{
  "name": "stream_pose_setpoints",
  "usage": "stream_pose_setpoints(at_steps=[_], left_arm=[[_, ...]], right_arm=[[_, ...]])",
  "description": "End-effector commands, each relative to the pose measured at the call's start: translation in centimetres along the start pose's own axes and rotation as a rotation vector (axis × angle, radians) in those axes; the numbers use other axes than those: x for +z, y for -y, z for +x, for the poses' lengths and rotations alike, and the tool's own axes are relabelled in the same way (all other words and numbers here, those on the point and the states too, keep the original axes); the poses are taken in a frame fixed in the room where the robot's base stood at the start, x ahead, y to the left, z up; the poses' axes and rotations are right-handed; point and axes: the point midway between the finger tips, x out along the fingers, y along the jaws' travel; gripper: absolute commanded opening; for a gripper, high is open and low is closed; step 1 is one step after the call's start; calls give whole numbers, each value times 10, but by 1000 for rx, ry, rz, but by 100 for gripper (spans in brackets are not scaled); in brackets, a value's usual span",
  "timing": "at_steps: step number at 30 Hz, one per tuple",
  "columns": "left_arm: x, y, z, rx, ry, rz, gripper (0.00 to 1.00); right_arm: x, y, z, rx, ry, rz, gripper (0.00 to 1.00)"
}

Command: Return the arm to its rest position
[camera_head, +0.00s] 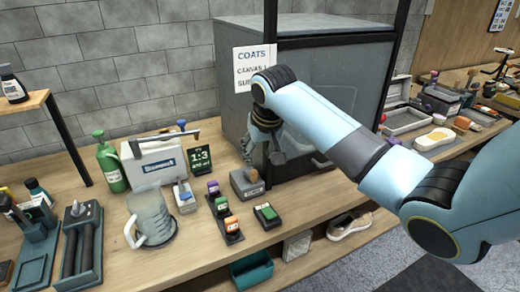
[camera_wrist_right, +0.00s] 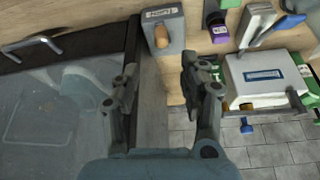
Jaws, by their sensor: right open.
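My right arm (camera_head: 320,120) comes in from the right in the head view, light blue with dark joints. My right gripper (camera_head: 272,150) hangs in front of the left edge of the grey cabinet, partly hidden by its own wrist. In the right wrist view the gripper (camera_wrist_right: 158,82) has its two fingers apart, with nothing between them but the surface beyond. My left gripper is not in view.
The cabinet (camera_head: 350,75) with a paper sign (camera_head: 253,67) stands close behind the arm. A measuring jug (camera_head: 150,218), a green bottle (camera_head: 110,165), a labelled white box (camera_head: 155,165) and a wood-handled block (camera_head: 246,184) stand on the bench. The bench front is partly clear.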

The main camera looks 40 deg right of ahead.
Motion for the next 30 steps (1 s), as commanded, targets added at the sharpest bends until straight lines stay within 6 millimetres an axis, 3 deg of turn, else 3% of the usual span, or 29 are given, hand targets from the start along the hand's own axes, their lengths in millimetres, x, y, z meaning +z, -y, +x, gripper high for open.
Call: stream_pose_setpoints(at_steps=[6,23,26,30], left_arm=[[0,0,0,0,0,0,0],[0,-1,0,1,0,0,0],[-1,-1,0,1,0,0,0],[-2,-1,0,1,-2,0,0]], right_arm=[[1,0,-14,0,1,0,44],[5,0,-14,-1,3,-6,44],[30,3,-14,-3,11,-49,44],[105,8,-27,-17,29,-175,44]])
